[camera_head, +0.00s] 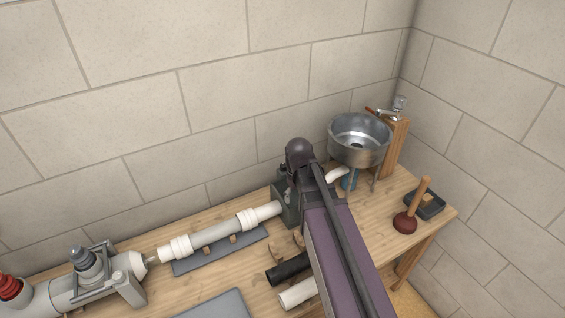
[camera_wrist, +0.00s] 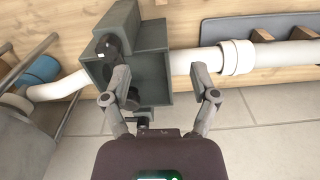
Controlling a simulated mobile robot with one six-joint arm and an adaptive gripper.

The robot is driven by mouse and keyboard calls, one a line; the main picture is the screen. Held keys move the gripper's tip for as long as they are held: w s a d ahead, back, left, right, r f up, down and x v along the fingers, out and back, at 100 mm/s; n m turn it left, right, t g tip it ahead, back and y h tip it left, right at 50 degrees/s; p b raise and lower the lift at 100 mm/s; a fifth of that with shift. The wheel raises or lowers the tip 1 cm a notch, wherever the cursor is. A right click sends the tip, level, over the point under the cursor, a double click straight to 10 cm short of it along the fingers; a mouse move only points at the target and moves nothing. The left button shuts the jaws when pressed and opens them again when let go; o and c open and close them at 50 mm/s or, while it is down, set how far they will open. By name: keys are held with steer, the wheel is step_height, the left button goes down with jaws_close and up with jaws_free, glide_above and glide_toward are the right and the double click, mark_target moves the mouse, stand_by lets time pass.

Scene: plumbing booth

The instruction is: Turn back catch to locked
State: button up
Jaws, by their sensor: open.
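A grey-green box-shaped housing (camera_wrist: 152,38) sits on the white pipe line in the wrist view; part of it (camera_head: 290,214) shows beside my arm in the head view. It carries a dark round knob-like part (camera_wrist: 107,47) at its upper left and another (camera_wrist: 131,98) lower down. I cannot tell which is the back catch or how it is turned. My gripper (camera_wrist: 160,76) is open and empty, its left finger over the housing's near side and its right finger over the white pipe. Whether the left finger touches a dark part is unclear. My arm hides the gripper in the head view.
The white pipe (camera_head: 222,233) with collars runs left over a grey mat (camera_head: 190,265). A steel basin (camera_head: 360,140) stands right of the housing. Black and white pipe pieces lie in front.

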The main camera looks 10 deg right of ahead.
mark_target(284, 165)
steer(key=w+r+n+p, duration=0.3)
steer(key=w+n, duration=0.1)
steer(key=w, duration=0.6)
steer(key=w+r+n+p, duration=0.3)
steer(key=w+r+n, duration=0.1)
steer(key=w, duration=0.7)
steer(key=shift+w+r+p, duration=0.3)
steer(key=shift+p, duration=0.05)
steer(key=shift+f, duration=0.2)
step_height(284, 165, down, 13)
steer(key=b, duration=1.3)
steer(key=shift+f+b, duration=0.2)
steer(key=shift+b, duration=0.2)
steer(key=shift+s, duration=0.1)
jaws_close()
